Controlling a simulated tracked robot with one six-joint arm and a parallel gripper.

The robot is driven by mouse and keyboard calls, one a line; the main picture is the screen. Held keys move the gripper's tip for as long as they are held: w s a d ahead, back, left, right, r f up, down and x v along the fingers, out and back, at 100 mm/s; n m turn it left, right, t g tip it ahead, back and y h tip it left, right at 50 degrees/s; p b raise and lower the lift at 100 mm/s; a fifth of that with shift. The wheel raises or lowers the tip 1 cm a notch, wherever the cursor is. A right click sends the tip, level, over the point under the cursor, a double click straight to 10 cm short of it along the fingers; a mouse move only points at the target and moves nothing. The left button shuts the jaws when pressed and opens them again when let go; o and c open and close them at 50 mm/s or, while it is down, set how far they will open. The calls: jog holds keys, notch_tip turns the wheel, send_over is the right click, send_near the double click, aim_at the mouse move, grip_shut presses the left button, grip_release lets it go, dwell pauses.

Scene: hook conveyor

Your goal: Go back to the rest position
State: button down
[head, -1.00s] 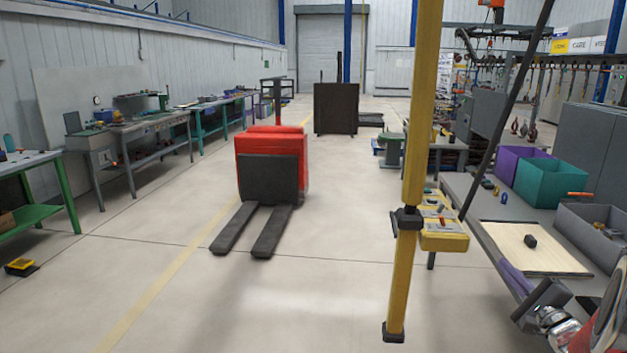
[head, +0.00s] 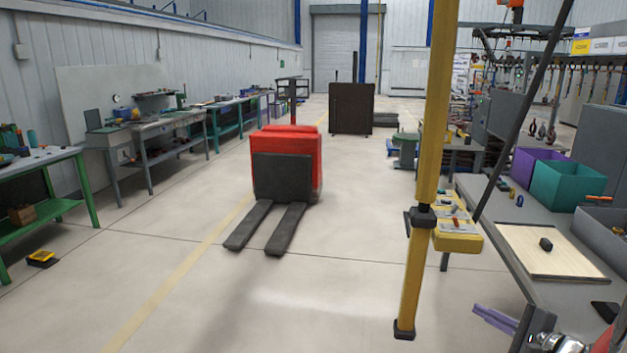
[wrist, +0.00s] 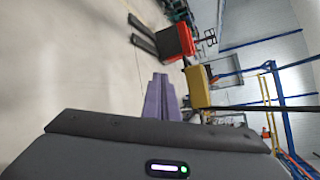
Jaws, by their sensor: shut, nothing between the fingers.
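My gripper (head: 495,319) shows as purple fingers at the lower right of the head view, by the near left edge of the grey workbench and over the floor. In the wrist view the two purple fingers (wrist: 161,98) lie together, shut with nothing between them. The wrist camera looks sideways across open floor. Part of my arm is cut off at the bottom right corner of the head view.
The workbench (head: 513,212) carries a pale board (head: 552,262) with a small dark block (head: 546,244), a purple bin (head: 530,165) and a teal bin (head: 567,186). A yellow post (head: 410,285) with a control box (head: 458,240) stands left of it. A red pallet truck (head: 284,165) stands beyond on open floor.

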jog(key=s+a+f+n+g+y, duration=0.1)
jog(key=s+a+n+g, duration=0.5)
jog(key=a, duration=0.4)
jog(key=s+a+f+n+g, duration=0.1)
jog(key=s+a+n+g, duration=0.25)
jog(key=s+a, duration=0.55)
jog(key=s+a+r+n+h, duration=0.5)
jog(key=s+a+r+n, duration=0.3)
jog(key=a+r+n, duration=0.2)
jog(key=shift+s+a+r+n+t, duration=0.3)
jog(key=shift+a+n, duration=0.35)
jog(key=shift+a, duration=0.45)
